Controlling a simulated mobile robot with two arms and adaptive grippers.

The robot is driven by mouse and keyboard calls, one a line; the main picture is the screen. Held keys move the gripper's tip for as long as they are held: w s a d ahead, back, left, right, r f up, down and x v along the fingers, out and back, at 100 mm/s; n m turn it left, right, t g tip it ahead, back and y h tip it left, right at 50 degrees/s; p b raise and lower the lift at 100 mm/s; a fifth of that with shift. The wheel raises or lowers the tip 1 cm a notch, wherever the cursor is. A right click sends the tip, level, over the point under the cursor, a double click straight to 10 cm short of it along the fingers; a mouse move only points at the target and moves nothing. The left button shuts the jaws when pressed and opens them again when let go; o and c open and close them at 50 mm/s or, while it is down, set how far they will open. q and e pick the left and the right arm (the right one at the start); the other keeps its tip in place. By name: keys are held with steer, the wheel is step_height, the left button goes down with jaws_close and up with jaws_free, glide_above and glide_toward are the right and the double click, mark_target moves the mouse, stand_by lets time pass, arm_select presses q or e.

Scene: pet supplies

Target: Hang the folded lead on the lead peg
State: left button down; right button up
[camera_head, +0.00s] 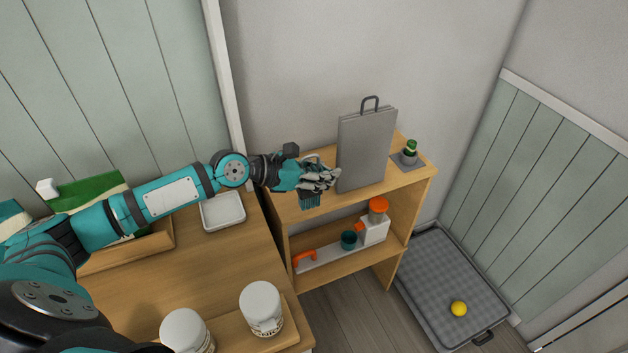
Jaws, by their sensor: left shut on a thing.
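My left gripper (322,179) reaches in from the left over the top of the wooden shelf unit. It is shut on a teal, striped bundle (310,200), which looks like the folded lead and hangs just below the fingers. The gripper is close to the left edge of an upright grey panel (364,150) with a dark loop at its top. I cannot make out the lead peg; the gripper may hide it. My right gripper is not in view.
The shelf unit (415,185) also carries a green item (411,148) on a grey base. Its lower shelf holds a white-and-orange device (374,228) and a teal cup (348,240). White tubs (262,305) and a white tray (222,211) are on the table. A yellow ball (459,309) lies on a grey mat (440,270).

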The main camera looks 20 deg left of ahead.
arm_select(q)
steer(key=w+a, duration=0.4)
steer(key=a, duration=0.1)
steer(key=f, duration=0.4)
steer(key=f+p, duration=0.1)
steer(key=f, duration=0.1)
steer(key=shift+w+f, duration=0.25)
steer(key=shift+f, duration=0.1)
steer(key=shift+f, duration=0.15)
steer(key=c, duration=1.2)
jaws_free()
steer(key=shift+c, duration=0.2)
